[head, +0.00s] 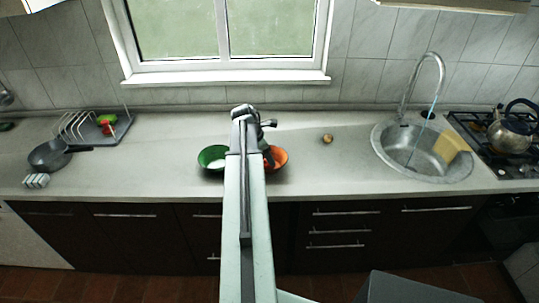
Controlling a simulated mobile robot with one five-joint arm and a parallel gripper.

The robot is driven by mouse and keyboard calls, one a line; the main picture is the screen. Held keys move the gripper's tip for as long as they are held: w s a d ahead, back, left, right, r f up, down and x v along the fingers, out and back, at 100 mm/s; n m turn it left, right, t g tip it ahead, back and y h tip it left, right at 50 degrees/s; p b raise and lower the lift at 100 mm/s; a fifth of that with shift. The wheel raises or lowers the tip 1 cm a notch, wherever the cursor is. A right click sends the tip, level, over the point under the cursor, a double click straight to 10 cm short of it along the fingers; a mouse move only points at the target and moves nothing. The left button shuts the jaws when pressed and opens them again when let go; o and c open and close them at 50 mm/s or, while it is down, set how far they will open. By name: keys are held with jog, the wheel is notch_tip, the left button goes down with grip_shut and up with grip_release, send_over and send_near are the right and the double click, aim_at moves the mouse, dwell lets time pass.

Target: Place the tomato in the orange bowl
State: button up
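The orange bowl (280,158) stands on the counter near the middle, with its left part hidden behind my arm. A green bowl (211,158) stands just left of my arm, also partly covered. My gripper (266,152) is at the far end of my arm, at the left side of the orange bowl; its fingers are small, dark and mostly hidden. I cannot tell whether it holds anything. I cannot make out the tomato for sure; a dark reddish patch shows at the orange bowl beside my arm, too small to identify.
A small brownish round thing (327,138) lies right of the bowls. The sink (421,168) and stove with a kettle (512,134) are at right. A dish rack (92,128) and dark pan (50,155) are at left. Counter between the rack and bowls is clear.

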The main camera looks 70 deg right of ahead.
jog(key=p+v, duration=0.8)
jog(key=v, duration=0.2)
jog(key=shift+r, duration=0.2)
jog(key=shift+a, duration=0.1)
jog(key=w+a+f+m+t+y, duration=0.15)
jog(key=w+a+m, duration=0.25)
jog(key=w+a, duration=2.3)
jog(key=w+a+m+t+y, duration=0.1)
jog(key=a+m, duration=0.3)
jog(key=a, duration=3)
jog(key=shift+w+a+f+m+y, duration=0.2)
jog(key=shift+w+a+m+y, duration=0.1)
jog(key=shift+y, duration=0.35)
